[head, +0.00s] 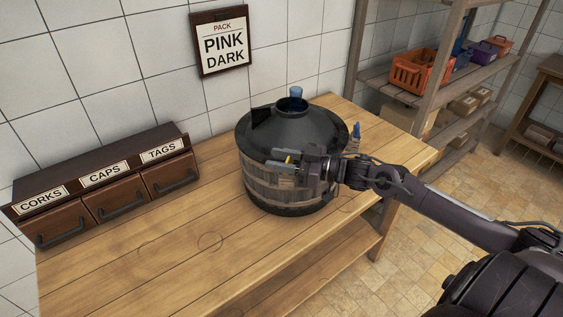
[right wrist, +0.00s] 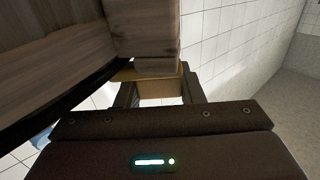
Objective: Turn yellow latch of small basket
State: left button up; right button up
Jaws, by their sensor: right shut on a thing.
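One basket (head: 275,190) of grey-brown wooden staves stands on the wooden table, with a dark domed lid (head: 292,122) on top. A blue stopper (head: 296,92) sticks up from the lid's middle. A small yellow latch (head: 289,158) shows at the basket's front, just under the lid. My right gripper (head: 288,161) reaches in from the right and is shut on the yellow latch. In the right wrist view, the latch (right wrist: 150,74) shows as a tan-yellow piece between the fingers, close against the staves (right wrist: 65,45). Most of the latch is hidden, so its exact angle cannot be told. My left gripper is out of view.
A drawer unit (head: 105,187) labelled corks, caps and tags stands at the table's left. A "PACK PINK DARK" sign (head: 222,42) hangs on the tiled wall. A small blue thing (head: 356,131) is right of the basket. Shelves (head: 395,80) stand behind right. The table's front left is clear.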

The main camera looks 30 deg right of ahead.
aim_at(289, 160)
jog(key=shift+a+r+n+g+y+b, duration=0.1)
jog(key=shift+n+g+y+b, duration=1)
jog(key=shift+g+y, duration=0.15)
jog(key=o, duration=1)
jog(key=shift+a, duration=0.1)
jog(key=shift+s, duration=0.1)
jog(key=shift+s+d, duration=0.15)
jog(key=shift+d, duration=0.15)
jog(key=shift+b+v, duration=0.55)
jog(key=shift+v, duration=3)
